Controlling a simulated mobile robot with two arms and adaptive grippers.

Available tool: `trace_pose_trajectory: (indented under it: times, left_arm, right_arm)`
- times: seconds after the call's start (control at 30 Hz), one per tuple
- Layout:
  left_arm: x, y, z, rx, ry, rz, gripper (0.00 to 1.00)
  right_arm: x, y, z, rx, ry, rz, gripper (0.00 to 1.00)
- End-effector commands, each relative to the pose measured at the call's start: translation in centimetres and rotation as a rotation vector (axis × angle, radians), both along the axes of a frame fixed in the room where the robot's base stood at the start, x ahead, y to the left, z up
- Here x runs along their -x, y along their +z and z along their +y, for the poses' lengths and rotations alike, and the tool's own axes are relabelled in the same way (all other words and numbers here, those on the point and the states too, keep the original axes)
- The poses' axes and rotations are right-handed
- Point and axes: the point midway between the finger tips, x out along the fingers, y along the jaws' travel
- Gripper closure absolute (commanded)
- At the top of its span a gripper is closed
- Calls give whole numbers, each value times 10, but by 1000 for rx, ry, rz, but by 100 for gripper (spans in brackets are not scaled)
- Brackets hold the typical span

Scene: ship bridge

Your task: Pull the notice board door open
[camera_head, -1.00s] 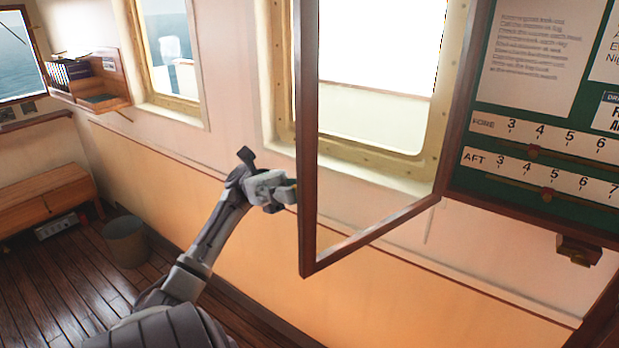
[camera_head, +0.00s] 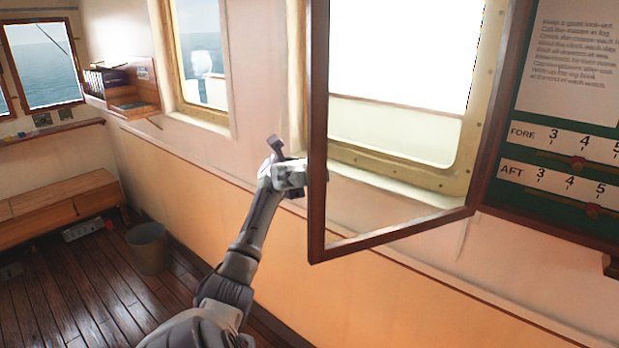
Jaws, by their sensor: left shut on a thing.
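The notice board door (camera_head: 317,190) is a dark wooden frame with a clear pane. It stands swung wide open, out from the green notice board (camera_head: 530,140) at the right. The board shows a printed sheet and FORE and AFT number strips. My left gripper (camera_head: 300,178) is at the door's free vertical edge, at its lower part. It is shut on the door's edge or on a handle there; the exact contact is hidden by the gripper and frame. My right gripper is out of view.
A window (camera_head: 465,180) with a brass-coloured frame shows behind the door's pane. A wall rack with books (camera_head: 130,92), a wooden bench (camera_head: 60,208) and a grey bin (camera_head: 150,248) are at the left. The plank floor between is clear.

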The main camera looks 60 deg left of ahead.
Motion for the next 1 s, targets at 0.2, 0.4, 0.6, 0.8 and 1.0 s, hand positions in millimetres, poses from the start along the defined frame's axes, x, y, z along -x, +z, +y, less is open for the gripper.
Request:
trace_pose_trajectory:
  times: [0.2, 0.4, 0.6, 0.8, 1.0]
  left_arm:
    - [0, 0, 0, -3, 1, 1, 52]
    - [0, 0, 0, -1, 1, 1, 52]
    - [0, 8, 0, -2, 1, -3, 52]
    - [1, 43, 0, -4, 2, -7, 52]
    - [1, 80, 0, -3, 2, -4, 52]
  right_arm:
    - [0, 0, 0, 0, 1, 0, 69]
    - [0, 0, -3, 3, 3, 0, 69]
    - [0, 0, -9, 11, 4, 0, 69]
    - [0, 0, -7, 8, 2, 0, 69]
    - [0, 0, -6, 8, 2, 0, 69]
